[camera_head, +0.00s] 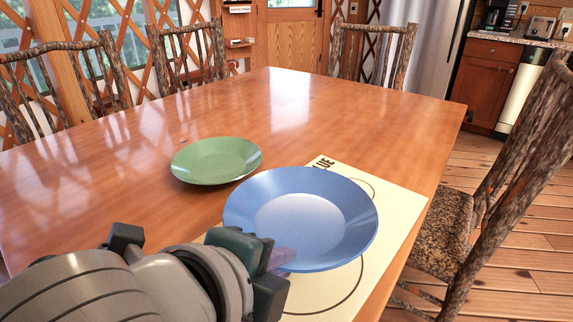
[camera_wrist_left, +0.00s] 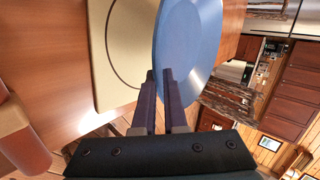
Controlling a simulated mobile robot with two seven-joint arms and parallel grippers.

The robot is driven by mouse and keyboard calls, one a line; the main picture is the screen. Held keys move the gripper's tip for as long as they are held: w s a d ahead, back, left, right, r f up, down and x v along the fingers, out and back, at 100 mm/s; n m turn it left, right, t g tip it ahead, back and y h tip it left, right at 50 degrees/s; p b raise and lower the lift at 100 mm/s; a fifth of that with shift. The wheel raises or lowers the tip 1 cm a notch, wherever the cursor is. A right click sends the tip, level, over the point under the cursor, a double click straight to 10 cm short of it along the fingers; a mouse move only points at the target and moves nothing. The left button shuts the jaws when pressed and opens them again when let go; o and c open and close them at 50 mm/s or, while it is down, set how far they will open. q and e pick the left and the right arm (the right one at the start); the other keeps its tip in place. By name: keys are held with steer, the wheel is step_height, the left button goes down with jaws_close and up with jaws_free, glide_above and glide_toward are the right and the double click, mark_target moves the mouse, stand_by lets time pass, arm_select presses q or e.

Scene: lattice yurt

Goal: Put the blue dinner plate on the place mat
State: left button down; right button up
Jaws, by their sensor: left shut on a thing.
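The blue dinner plate (camera_head: 318,220) is held roughly level over the cream place mat (camera_head: 399,218) at the table's near right edge. It also shows in the left wrist view (camera_wrist_left: 190,40), with its rim between the fingers. My left gripper (camera_head: 281,258) is shut on the plate's near left rim. The mat (camera_wrist_left: 112,60) has a printed circle and the word "BLUE", partly hidden by the plate. The plate looks raised a little above the mat; the size of the gap is hard to tell. My right gripper is not in view.
A green plate (camera_head: 217,160) lies on the wooden table (camera_head: 300,105), left of and beyond the blue plate. The far table top is clear. A rustic chair (camera_head: 500,190) stands close to the right edge; several more stand along the other sides.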

arm_select(q)
steer(key=shift+d+f+b, duration=0.1)
steer(key=shift+f+b, duration=0.9)
steer(key=shift+f, duration=2.05)
steer(key=shift+f, duration=0.15)
steer(key=c, duration=1.2)
jaws_free()
steer(key=shift+c, duration=0.2)
